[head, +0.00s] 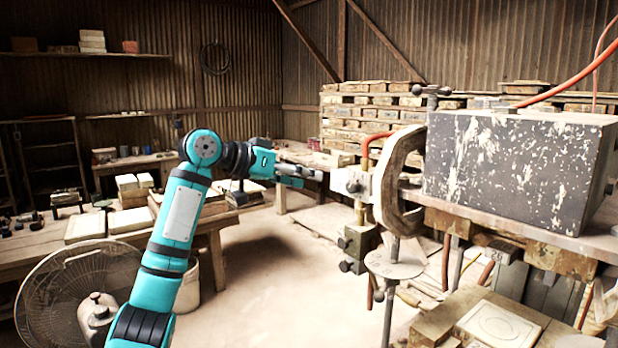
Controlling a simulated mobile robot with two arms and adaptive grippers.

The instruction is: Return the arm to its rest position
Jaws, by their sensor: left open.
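My left arm, teal and black, rises from the bottom left and bends to the right. Its left gripper (300,175) is open and points right, with nothing seen between its fingers. The fingertips are close to the pale metal block (351,183) on the front of the tile press (398,180). I cannot tell whether they touch it. My right gripper is not in view.
A big dark box (515,165) sits on the press bench at the right. A pale square tile (497,325) lies at the lower right. A fan (75,295) stands at the lower left, before a wooden table (40,240). The middle floor (265,290) is clear.

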